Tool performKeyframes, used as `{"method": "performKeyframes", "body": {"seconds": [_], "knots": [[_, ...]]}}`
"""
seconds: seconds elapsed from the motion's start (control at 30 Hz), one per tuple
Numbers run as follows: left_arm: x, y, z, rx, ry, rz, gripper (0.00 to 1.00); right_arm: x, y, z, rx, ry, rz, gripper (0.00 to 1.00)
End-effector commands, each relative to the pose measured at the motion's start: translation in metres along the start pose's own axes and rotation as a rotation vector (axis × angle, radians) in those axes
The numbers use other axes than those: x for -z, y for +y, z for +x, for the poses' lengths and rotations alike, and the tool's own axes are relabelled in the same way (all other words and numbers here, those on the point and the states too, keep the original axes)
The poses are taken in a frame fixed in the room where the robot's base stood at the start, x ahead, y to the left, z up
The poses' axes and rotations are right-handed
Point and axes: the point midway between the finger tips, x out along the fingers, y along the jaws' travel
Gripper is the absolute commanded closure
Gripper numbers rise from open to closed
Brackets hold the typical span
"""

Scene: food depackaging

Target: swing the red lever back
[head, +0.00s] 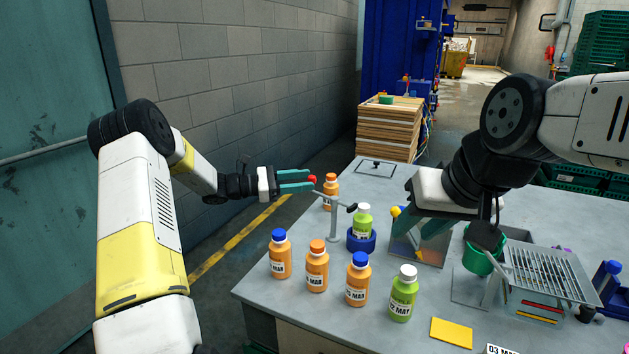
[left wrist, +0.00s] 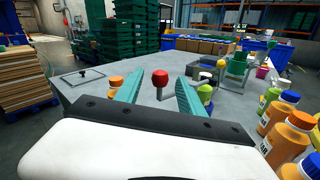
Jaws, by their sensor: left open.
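The red lever's round red knob (head: 312,180) is at the end of a thin bar on a grey metal post (head: 333,225) on the table. The bar's other end has a dark tip. My left gripper (head: 311,180) is open, with its teal fingers reaching toward the knob from the left. In the left wrist view the red knob (left wrist: 160,77) shows between the two finger tips, with a gap on each side. My right gripper (head: 412,228) is low over the table, close to a yellow ball (head: 396,211); its fingers are too overlapped to judge.
A green bottle (head: 362,222) stands in a blue ring (head: 361,243) just right of the post. An orange bottle (head: 331,190) stands behind it. Several bottles line the front edge. A green cup (head: 476,260) and wire rack (head: 548,270) are at right. Wooden boards (head: 388,130) are stacked beyond.

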Motion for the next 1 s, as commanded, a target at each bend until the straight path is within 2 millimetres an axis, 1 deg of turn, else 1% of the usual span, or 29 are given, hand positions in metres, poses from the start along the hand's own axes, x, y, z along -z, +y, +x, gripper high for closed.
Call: {"method": "performKeyframes", "body": {"seconds": [0.03, 0.2, 0.3, 0.53, 0.57, 0.6, 0.77, 0.8, 1.0], "knots": [[0.000, -0.001, 0.009, 0.002, 0.000, 0.000, 0.54, 0.000, 0.000, 0.000, 0.000, 0.000, 0.000, 0.64], [0.000, 0.000, 0.026, 0.001, 0.001, 0.000, 0.54, 0.000, 0.000, 0.000, 0.000, 0.000, 0.000, 0.64], [0.000, 0.000, 0.029, 0.000, 0.001, 0.000, 0.54, 0.000, 0.000, 0.000, 0.000, 0.000, 0.000, 0.64], [0.000, 0.000, 0.030, 0.000, 0.001, 0.000, 0.54, 0.000, 0.000, 0.000, 0.000, 0.000, 0.000, 0.64], [0.000, 0.000, 0.030, 0.000, 0.001, 0.000, 0.58, 0.000, 0.000, 0.000, 0.000, 0.000, 0.000, 0.64], [0.000, 0.000, 0.030, 0.000, 0.001, 0.000, 0.66, 0.000, 0.000, 0.000, 0.000, 0.000, 0.000, 0.64], [0.000, 0.000, 0.030, 0.000, 0.001, 0.000, 0.97, 0.000, 0.000, 0.000, 0.000, 0.000, 0.000, 0.64], [0.000, 0.000, 0.030, 0.000, 0.001, 0.000, 1.00, 0.000, 0.000, 0.000, 0.000, 0.000, 0.000, 0.64], [0.000, 0.000, 0.030, 0.000, 0.001, 0.000, 1.00, 0.000, 0.000, 0.000, 0.000, 0.000, 0.000, 0.64]]}}
